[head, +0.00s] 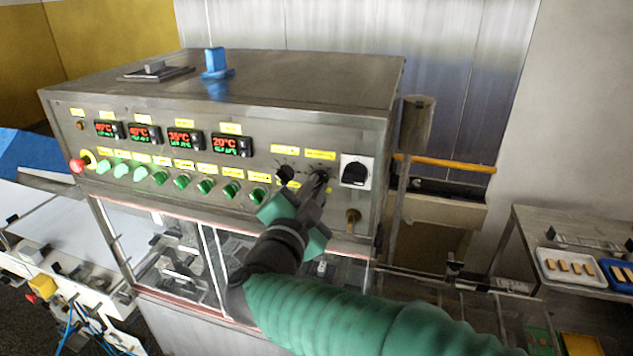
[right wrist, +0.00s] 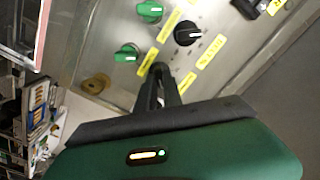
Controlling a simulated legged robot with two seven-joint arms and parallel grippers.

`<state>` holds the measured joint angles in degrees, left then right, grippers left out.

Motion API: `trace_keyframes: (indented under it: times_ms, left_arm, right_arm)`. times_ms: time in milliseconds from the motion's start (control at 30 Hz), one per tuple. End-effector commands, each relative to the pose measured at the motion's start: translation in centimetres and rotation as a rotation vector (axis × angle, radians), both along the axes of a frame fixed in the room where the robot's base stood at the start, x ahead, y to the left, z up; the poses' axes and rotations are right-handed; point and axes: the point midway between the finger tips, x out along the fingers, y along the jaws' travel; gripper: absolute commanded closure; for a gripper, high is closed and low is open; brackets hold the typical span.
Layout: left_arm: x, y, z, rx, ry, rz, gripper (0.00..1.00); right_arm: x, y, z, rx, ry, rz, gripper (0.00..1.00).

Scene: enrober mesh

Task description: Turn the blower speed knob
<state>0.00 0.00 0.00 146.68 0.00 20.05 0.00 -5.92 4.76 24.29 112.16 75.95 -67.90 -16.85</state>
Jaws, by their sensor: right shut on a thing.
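The panel of the machine carries two black round knobs side by side under yellow labels. The left black knob (head: 286,173) is free, and it also shows in the right wrist view (right wrist: 188,33) with a white mark. The right black knob (head: 323,174) is at my right gripper (head: 318,183), whose fingers are shut on it. In the right wrist view the fingers (right wrist: 160,74) come together at the panel and hide most of that knob. The label text is too blurred to read, so I cannot tell by name which is the blower speed knob. My left gripper is not in view.
A row of green knobs (head: 182,182) and lit temperature displays (head: 184,138) lie to the left. A black rotary switch (head: 355,171) is close on the right, with a brass fitting (head: 352,216) below it. A red button (head: 77,166) sits at the far left.

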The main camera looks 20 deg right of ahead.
Motion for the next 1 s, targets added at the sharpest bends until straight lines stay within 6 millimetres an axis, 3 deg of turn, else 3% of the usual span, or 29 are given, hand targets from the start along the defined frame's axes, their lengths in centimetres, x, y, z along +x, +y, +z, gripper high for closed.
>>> trace_keyframes:
  times_ms: [33, 667, 700, 833, 1000]
  left_arm:
    - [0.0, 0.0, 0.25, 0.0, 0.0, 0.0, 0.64]
    - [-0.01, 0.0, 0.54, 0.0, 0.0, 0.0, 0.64]
    - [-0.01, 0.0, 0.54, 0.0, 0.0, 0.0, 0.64]
    - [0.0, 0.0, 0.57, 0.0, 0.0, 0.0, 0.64]
    - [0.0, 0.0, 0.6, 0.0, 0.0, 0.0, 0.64]
  right_arm:
    - [0.04, 0.22, -0.77, -0.011, 0.029, 0.008, 1.0]
    - [0.04, 0.11, -0.96, -0.059, 0.06, 0.005, 1.0]
    - [0.04, 0.11, -0.95, -0.059, 0.06, 0.005, 0.85]
    - [0.02, 0.05, -0.73, -0.059, 0.055, 0.002, 0.68]
    - [-0.01, -0.02, -0.45, -0.06, 0.05, 0.0, 0.67]
